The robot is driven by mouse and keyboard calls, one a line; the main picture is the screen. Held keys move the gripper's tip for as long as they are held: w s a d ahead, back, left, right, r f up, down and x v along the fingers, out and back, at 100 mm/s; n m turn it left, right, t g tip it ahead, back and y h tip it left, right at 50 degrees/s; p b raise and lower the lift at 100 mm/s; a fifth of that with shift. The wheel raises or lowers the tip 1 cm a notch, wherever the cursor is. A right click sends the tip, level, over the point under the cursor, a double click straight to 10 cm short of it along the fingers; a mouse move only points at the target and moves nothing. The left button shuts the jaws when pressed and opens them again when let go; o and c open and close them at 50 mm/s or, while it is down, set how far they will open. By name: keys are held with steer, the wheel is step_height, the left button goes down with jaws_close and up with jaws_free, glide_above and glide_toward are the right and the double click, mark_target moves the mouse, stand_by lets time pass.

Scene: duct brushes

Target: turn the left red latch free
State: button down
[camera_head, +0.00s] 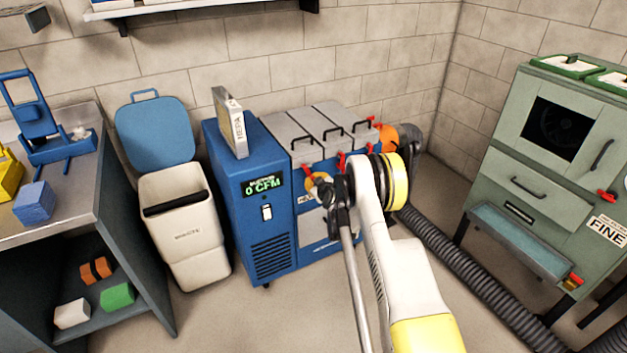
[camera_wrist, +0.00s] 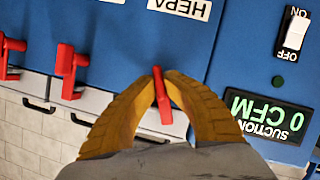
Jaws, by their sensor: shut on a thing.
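The blue suction unit (camera_head: 250,190) has three grey lids (camera_head: 318,125) with black handles and red latches along their front edge. The left red latch (camera_head: 307,171) is the one nearest the green display. In the wrist view, my gripper (camera_wrist: 160,85) has its yellow fingers closed around this left latch (camera_wrist: 162,100), which stands roughly upright there with a slight tilt. The middle latch (camera_wrist: 68,70) and the right latch (camera_wrist: 8,50) are apart from the fingers. In the head view, my wrist and arm partly hide the unit's front.
A HEPA filter box (camera_head: 238,125) stands on the unit's top left. The display (camera_head: 262,186) reads 0 CFM. A white bin (camera_head: 190,225) is close on the left. A green cabinet (camera_head: 545,170) and a grey hose (camera_head: 470,270) are on the right.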

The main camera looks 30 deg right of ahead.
steer(key=n+h, duration=0.1)
steer(key=n, duration=0.2)
steer(key=shift+w+a+t+h, duration=0.1)
steer(key=shift+a+t+h, duration=0.1)
steer(key=shift+t+h, duration=0.15)
steer(key=shift+a+f+n+t+h, duration=0.1)
steer(key=shift+n+t+h, duration=0.5)
steer(key=shift+n, duration=1)
steer(key=shift+h, duration=0.25)
steer(key=c, duration=1.5)
jaws_free()
steer(key=shift+f, duration=0.1)
steer(key=v, duration=0.7)
steer(key=shift+s, duration=0.2)
